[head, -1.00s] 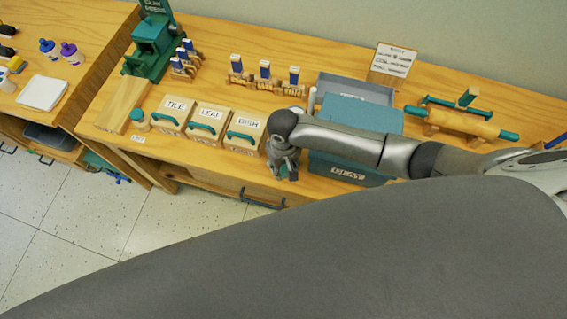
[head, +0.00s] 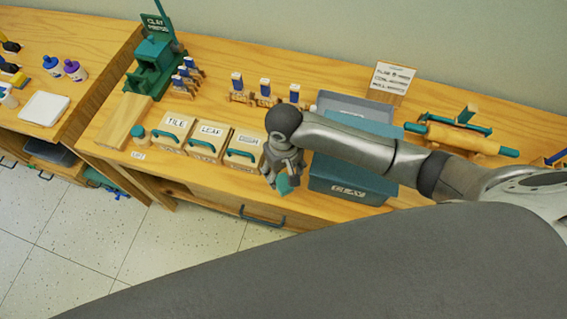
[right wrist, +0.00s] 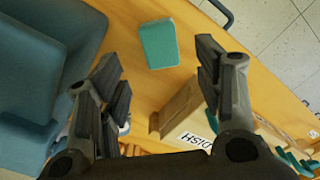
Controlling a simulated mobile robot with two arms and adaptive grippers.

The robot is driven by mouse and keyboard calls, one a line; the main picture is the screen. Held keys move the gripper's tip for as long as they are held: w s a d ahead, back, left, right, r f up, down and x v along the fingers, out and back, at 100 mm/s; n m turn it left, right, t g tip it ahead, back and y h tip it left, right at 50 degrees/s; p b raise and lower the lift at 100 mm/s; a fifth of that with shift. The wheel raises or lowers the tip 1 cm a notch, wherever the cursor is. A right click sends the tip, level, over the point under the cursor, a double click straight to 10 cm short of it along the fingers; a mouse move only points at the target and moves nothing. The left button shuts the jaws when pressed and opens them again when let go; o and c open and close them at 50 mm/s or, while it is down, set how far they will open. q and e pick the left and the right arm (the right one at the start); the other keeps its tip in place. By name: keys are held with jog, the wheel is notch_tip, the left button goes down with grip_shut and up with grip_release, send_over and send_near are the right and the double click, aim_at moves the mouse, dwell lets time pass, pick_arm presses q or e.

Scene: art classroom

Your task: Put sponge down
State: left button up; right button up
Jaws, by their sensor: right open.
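The sponge, a small teal block (right wrist: 159,44), shows in the right wrist view over the wooden counter (right wrist: 150,88) near its front edge. It is between the fingers in the picture, with a gap on each side. In the head view the sponge (head: 286,184) shows at the fingertips, partly hidden by the gripper. I cannot tell whether it fully rests on the wood. My right gripper (head: 277,176) is open, pointing down between the DISH box and the teal clay bin. It also shows in the right wrist view (right wrist: 158,66). My left gripper is not in view.
The DISH box (head: 243,150) stands left of the gripper, beside the LEAF (head: 209,142) and TILE (head: 175,132) boxes. The teal clay bin (head: 350,185) is close on the right. A rolling pin (head: 463,138) lies further right. The counter's front edge is near.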

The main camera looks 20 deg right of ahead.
aim_at(283, 183)
jog(key=shift+r, duration=2.25)
